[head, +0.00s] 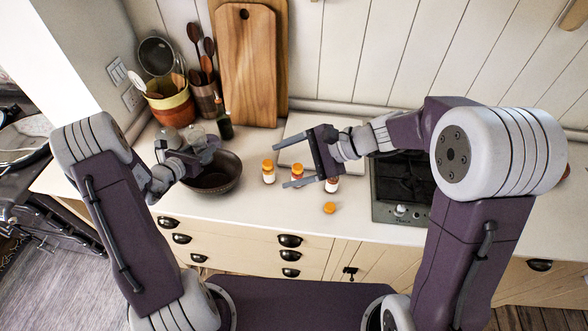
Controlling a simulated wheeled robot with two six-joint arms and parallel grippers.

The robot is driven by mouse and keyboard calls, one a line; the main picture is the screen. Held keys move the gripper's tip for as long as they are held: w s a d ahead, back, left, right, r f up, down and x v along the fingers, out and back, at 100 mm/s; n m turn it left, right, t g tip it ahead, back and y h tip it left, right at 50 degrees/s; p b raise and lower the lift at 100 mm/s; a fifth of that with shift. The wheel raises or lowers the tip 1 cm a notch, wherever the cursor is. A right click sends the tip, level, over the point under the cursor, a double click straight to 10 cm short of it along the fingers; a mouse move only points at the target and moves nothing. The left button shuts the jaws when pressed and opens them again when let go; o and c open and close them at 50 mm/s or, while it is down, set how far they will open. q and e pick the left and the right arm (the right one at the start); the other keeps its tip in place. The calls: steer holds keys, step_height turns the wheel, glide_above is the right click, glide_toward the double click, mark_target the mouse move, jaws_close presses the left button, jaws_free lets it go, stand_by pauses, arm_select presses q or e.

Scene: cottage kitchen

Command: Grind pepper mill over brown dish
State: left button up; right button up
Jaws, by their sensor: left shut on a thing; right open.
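The brown dish (222,184) is a dark round bowl on the counter, left of the middle. My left gripper (200,152) is at its far left rim, above the dish, and covers part of it. It is shut on a small greyish thing (209,149), apparently the pepper mill; its shape is mostly hidden by the gripper. My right gripper (292,166) is open, its fingers pointing left.
A dark bottle (224,124), utensil pots (171,106) and cutting boards (248,65) stand behind. The stove (400,185) is right. The front counter is mostly clear.

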mark_target(203, 133)
steer(key=shift+s+d+f+h, duration=0.4)
steer(key=shift+s+d+f, duration=0.1)
steer(key=shift+s+d, duration=0.15)
steer(key=w+a+r+m+t+y, duration=0.1)
steer(key=w+a+r+m+y, duration=0.1)
steer(key=w+a+r+y, duration=0.4)
steer(key=w+a+r+m+t+y, duration=0.1)
steer(key=w+a+r+m+t, duration=0.2)
steer(key=w, duration=0.5)
steer(key=a+f+m+g, duration=0.2)
steer(key=a+f, duration=0.7)
steer(key=f, duration=0.4)
steer(key=a, duration=0.3)
steer(key=w+a, duration=0.1)
steer(key=a, duration=0.7)
steer(key=shift+w+f, duration=0.15)
steer(key=shift+w, duration=0.2)
